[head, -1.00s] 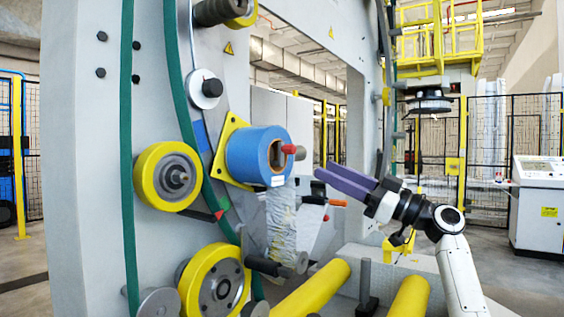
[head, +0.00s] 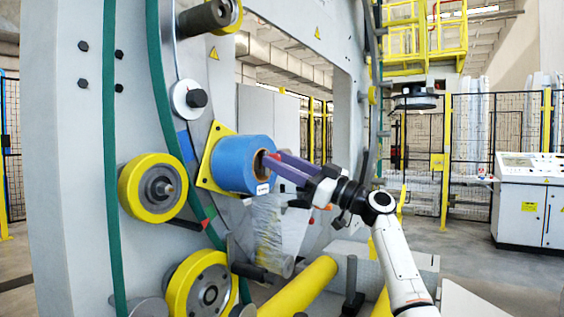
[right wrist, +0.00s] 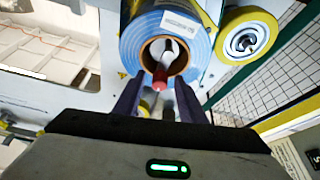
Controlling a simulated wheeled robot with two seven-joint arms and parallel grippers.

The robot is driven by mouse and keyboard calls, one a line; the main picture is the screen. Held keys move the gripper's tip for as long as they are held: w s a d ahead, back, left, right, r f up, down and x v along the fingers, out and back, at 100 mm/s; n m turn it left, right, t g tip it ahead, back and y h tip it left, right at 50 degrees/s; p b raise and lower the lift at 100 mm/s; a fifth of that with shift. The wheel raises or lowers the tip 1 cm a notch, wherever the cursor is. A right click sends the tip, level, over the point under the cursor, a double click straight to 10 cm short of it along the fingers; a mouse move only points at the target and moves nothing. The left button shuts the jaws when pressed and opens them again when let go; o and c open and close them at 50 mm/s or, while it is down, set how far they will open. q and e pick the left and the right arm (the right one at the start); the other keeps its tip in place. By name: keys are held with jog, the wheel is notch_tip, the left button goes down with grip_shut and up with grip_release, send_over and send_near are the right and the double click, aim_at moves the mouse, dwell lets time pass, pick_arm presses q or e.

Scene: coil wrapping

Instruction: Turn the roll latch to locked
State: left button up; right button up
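The blue film roll (head: 236,163) sits on its yellow mounting plate (head: 213,150) on the machine's grey ring. Its roll latch shows as a red-tipped knob (right wrist: 160,77) at the hollow core in the right wrist view. In the head view only a bit of red shows behind my fingers. My right gripper (head: 268,164) has its purple fingertips at the roll's core opening. In the right wrist view the right gripper (right wrist: 159,88) is open, with a finger on each side of the red knob. Contact with the knob cannot be told. My left gripper is not in view.
Clear film (head: 267,222) hangs below the roll. Yellow wheels (head: 153,188) and a green belt (head: 111,200) lie to its left. A control cabinet (head: 525,205) stands far right.

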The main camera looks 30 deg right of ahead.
grip_shut()
